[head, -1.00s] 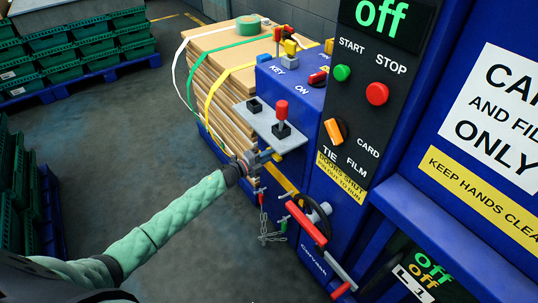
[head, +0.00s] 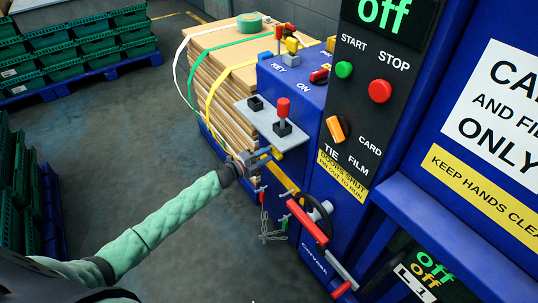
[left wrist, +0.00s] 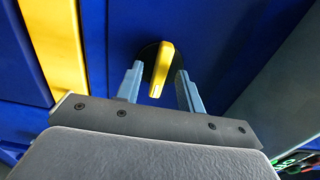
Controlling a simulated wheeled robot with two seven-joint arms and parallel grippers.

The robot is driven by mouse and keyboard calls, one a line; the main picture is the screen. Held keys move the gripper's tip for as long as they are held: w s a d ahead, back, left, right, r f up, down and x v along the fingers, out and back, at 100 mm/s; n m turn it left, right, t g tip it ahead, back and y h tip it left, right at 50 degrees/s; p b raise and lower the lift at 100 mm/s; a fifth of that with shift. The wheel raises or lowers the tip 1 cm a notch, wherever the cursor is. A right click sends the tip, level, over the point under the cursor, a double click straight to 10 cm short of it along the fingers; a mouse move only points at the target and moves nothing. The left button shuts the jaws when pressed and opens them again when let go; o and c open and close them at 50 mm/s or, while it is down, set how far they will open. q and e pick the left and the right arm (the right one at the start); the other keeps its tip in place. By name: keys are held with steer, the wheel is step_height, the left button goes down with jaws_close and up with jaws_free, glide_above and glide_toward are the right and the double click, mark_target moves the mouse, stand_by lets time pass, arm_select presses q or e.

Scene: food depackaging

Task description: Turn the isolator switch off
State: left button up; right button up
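The isolator switch shows in the left wrist view as a yellow handle (left wrist: 162,70) on a round black base against a blue panel. The handle stands slightly tilted from vertical in the picture. My left gripper (left wrist: 160,72) is open, one light blue finger on each side of the handle, with visible gaps between. In the head view my left gripper (head: 262,157) is at the blue machine's side, just below the grey shelf, with a small bit of yellow beside it. How the handle and fingers meet is too small to tell there. My right gripper is not in view.
A grey shelf (head: 262,122) with a red-topped lever (head: 283,112) juts out just above the gripper. A red-handled wheel (head: 308,220) and a hanging chain (head: 264,222) are below it. Strapped cardboard (head: 205,85) stands behind.

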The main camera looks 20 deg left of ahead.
arm_select(q)
steer(key=shift+b+v, duration=0.6)
steer(key=shift+v, duration=2.25)
